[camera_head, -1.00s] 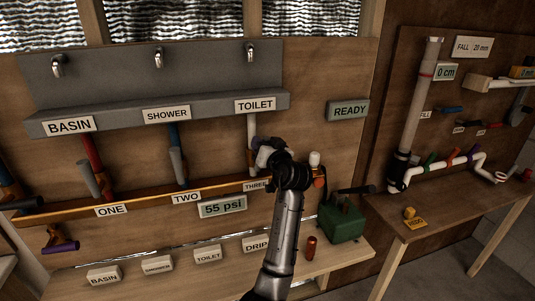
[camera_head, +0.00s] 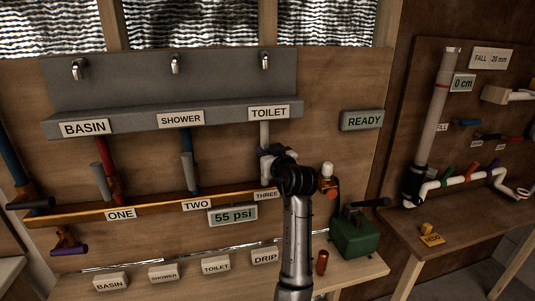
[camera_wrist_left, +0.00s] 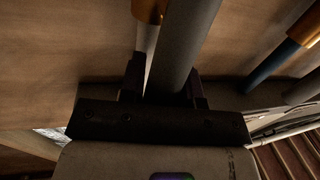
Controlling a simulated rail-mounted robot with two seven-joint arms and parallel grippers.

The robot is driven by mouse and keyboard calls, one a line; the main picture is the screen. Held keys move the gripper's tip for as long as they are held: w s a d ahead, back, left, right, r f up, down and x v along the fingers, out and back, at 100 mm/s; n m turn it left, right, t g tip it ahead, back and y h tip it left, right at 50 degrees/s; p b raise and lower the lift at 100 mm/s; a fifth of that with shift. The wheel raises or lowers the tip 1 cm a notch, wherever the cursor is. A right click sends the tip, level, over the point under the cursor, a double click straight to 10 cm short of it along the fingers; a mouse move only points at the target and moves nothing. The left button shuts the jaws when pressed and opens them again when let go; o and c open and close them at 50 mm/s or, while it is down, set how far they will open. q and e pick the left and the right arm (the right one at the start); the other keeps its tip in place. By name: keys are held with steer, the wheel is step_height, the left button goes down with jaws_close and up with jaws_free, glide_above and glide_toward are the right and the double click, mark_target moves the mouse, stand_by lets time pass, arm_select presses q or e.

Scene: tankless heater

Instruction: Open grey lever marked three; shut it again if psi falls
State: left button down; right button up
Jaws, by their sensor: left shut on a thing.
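The lever above the THREE label (camera_head: 266,195) is mostly hidden by my left gripper (camera_head: 269,163) in the head view. In the left wrist view, the grey lever (camera_wrist_left: 183,45) runs between the two dark fingers of my left gripper (camera_wrist_left: 164,85), which is shut on it. A pale pipe and a copper-coloured fitting (camera_wrist_left: 150,10) lie just behind it. The lever's exact angle is unclear in the head view. The pressure display (camera_head: 233,215) reads 55 psi. My right gripper is not in view.
Grey levers stand above the ONE (camera_head: 121,214) and TWO (camera_head: 196,204) labels to the left. A READY sign (camera_head: 362,120) is on the board at right. A green pump-like box (camera_head: 354,235) and a red cylinder (camera_head: 321,262) stand on the bench right of my arm.

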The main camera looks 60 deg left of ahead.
arm_select(q)
steer(key=c, duration=0.8)
jaws_free()
steer(key=shift+s+d+p, duration=0.1)
steer(key=shift+d+p, duration=0.5)
steer(key=shift+d, duration=6.35)
